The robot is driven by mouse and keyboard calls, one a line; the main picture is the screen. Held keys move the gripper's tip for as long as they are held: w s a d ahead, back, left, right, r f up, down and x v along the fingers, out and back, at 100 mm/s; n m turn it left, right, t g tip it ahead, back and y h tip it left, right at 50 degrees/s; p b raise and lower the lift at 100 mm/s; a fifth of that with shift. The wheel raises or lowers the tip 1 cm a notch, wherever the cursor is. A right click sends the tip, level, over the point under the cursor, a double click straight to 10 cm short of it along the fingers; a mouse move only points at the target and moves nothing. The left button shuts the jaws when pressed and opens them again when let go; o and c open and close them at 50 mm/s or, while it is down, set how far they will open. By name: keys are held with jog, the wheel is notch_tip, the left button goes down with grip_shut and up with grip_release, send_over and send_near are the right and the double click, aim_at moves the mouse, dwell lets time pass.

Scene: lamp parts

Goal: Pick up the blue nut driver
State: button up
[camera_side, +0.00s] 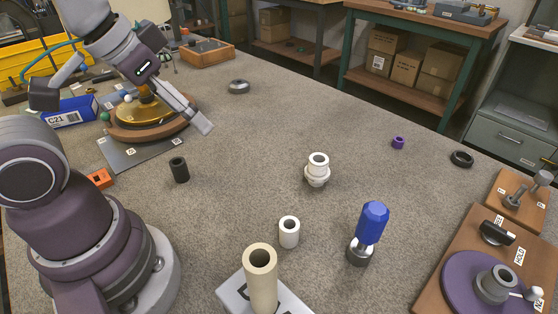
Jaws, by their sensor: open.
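The blue nut driver (372,222) stands almost upright at the lower right of centre on the grey-carpeted table. Its faceted blue handle is on top, above a grey metal lower end that sits at the tabletop. Whether that lower end rests in another part is too small to tell. My gripper (198,119) is at the upper left, well apart from the driver, angled down to the right. It is open, and nothing shows held in it. It is seen side-on, so its finger gap is hard to make out.
A white cup-like part (289,232) and a tall cream tube (261,278) stand left of the driver. A white stepped fitting (317,172) is behind them. A wooden board (429,287) with a purple disc (459,287) lies right. The table's middle is mostly clear.

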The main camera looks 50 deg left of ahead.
jog(key=w+d+m+h, duration=0.1)
jog(key=w+d+m, duration=0.1)
jog(key=w+d, duration=0.1)
jog(key=m+g+h, duration=0.1)
jog(key=m+h, duration=0.3)
jog(key=m, duration=0.3)
send_near(371, 208)
jog(key=f, duration=0.2)
jog(key=x, duration=0.4)
jog(key=shift+d, duration=0.45)
jog(key=x, duration=0.5)
jog(key=shift+w+f, duration=0.2)
jog(key=shift+w, duration=0.3)
grip_shut()
jog(key=shift+r, duration=0.1)
